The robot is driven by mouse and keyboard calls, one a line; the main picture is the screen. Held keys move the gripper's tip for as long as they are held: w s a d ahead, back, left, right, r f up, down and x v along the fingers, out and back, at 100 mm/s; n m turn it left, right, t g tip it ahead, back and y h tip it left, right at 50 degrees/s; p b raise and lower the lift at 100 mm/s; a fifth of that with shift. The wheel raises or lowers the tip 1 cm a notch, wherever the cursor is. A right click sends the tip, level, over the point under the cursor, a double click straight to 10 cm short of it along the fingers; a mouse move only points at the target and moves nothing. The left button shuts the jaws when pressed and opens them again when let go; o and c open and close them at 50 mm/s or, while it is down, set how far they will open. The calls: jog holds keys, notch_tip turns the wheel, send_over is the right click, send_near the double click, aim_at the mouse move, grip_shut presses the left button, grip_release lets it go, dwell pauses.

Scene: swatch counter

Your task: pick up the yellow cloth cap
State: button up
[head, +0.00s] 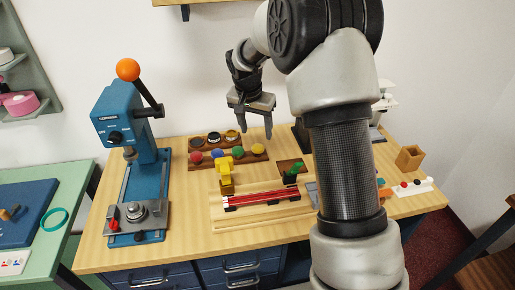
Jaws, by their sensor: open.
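The yellow cloth cap (258,149) is a small round piece at the right end of a row on a dark wooden rack on the counter. Red (196,158), blue (217,153) and green (238,152) round pieces stand to its left in the same row. My gripper (256,132) is open and points down, with its fingers apart. In the picture its fingertips are just above the green and yellow pieces; I cannot tell the exact height. Nothing shows between the fingers.
Behind the row is a rack of dark round cups (213,138). In front stand a yellow tool (226,178) and a wooden tray with red rods (268,197). A blue press (134,150) with an orange knob stands left. My arm hides part of the counter's right side.

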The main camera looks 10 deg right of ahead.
aim_at(258, 147)
jog(key=x, duration=0.7)
jog(key=shift+w+a+f, duration=0.15)
jog(key=shift+a+f, duration=0.05)
jog(key=shift+f, duration=0.1)
jog(key=c, duration=0.8)
